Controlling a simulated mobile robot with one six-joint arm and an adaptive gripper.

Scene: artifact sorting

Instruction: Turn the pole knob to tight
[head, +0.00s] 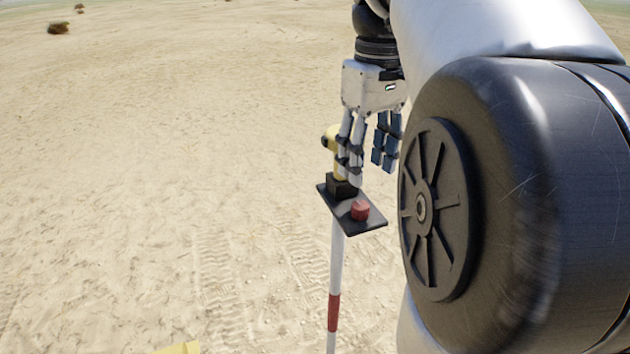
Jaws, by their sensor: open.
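A red knob (360,210) sits on a dark flat plate (367,223) at the top of a red-and-white pole (335,290). A yellow device (329,138) on a black base (341,187) stands on the same plate, left of and behind the knob. My gripper (367,170) points down, open, above the plate. Its fingers overlap the yellow device in the picture and partly hide it. The fingertips appear above the red knob and apart from it. I cannot tell whether a finger touches the yellow device. Any mark on the knob is too small to read.
Open sand with tyre tracks (220,275) surrounds the pole. My arm fills the right side of the view and hides the ground there. A yellow object (180,348) shows at the bottom edge. Small bushes (58,27) stand far off at the upper left.

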